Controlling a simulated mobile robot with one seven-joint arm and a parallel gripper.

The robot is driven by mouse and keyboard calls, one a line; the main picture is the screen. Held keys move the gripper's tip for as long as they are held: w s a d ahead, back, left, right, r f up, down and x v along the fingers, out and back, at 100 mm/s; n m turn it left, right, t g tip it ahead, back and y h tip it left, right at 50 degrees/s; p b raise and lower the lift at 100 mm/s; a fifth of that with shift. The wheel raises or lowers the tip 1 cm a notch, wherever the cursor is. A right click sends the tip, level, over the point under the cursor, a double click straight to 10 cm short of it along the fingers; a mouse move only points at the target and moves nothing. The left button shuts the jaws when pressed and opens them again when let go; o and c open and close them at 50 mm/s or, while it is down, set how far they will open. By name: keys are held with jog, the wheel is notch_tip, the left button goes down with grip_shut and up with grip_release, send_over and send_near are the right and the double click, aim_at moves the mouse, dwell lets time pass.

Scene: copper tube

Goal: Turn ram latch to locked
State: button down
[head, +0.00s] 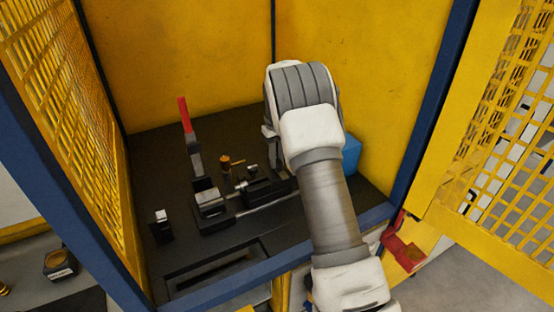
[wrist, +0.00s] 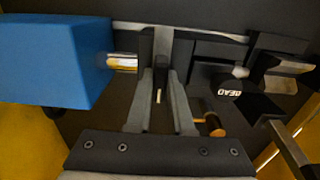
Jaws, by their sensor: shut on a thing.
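In the wrist view my gripper (wrist: 163,72) is shut on a narrow grey piece, which I take to be the ram latch (wrist: 161,52). The fingers hide much of it, and I cannot read its lock position. A blue block (wrist: 52,58) with a shiny rod (wrist: 122,62) stands just left of the fingers. The blue block also shows at the right of the bench in the head view (head: 351,155). There my arm hides the fingers and the latch.
A red-handled lever (head: 185,115) stands upright at the back left of the dark bench (head: 150,260). An orange-topped knob (head: 226,162) and black fixtures lie right of it. Yellow mesh panels (head: 65,120) close the left side. A black part marked BEAD (wrist: 229,89) is right of the fingers.

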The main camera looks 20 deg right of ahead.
jog(key=shift+m, duration=0.3)
jog(key=m, duration=0.3)
jog(key=shift+r+m, duration=0.1)
jog(key=shift+m, duration=0.3)
jog(key=m, duration=0.4)
jog(key=shift+m, duration=0.3)
jog(key=m, duration=0.4)
jog(key=shift+p, duration=0.4)
jog(key=shift+m, duration=2.4)
jog(key=c, duration=0.8)
grip_release()
